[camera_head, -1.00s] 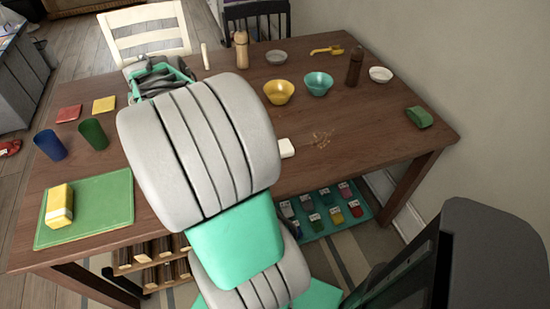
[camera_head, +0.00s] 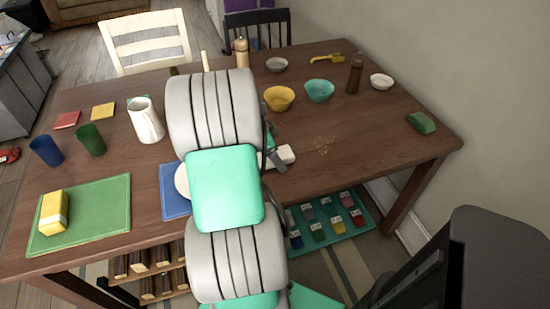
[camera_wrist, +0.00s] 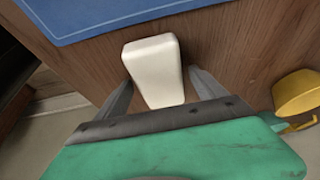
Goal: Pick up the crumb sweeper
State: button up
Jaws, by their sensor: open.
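The crumb sweeper, seemingly the pale off-white block (camera_head: 287,154), lies on the wooden table near the front edge, beside a patch of crumbs (camera_head: 324,146). In the wrist view the block (camera_wrist: 152,58) shows as a long rounded piece between my two fingers. My gripper (camera_wrist: 160,88) is open, with one finger on each side of its lower part. I cannot tell whether either finger touches it. In the head view my arm hides most of the gripper (camera_head: 272,158).
A blue mat (camera_head: 172,199) with a partly hidden white plate (camera_head: 181,180) lies left of the block. A white pitcher (camera_head: 146,122) stands behind. A yellow bowl (camera_head: 279,98) and teal bowl (camera_head: 319,91) stand farther back. The table right of the crumbs is mostly clear.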

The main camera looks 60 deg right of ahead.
jog(key=shift+f, duration=0.15)
jog(key=shift+c, duration=0.2)
jog(key=c, duration=1.7)
jog(key=shift+o, duration=0.2)
jog(key=shift+r, duration=0.35)
notch_tip(320, 180, up, 2)
jog(key=shift+w+d+r, duration=0.1)
jog(key=shift+r, duration=0.1)
jog(key=s+a+r, duration=0.3)
jog(key=s+r, duration=0.2)
jog(key=s, duration=0.1)
jog(key=s+a+r, duration=0.3)
jog(key=s+r, duration=0.2)
jog(key=s, duration=0.1)
jog(key=shift+s+a, duration=0.25)
jog(key=shift+s, duration=0.1)
jog(key=shift+r, duration=0.1)
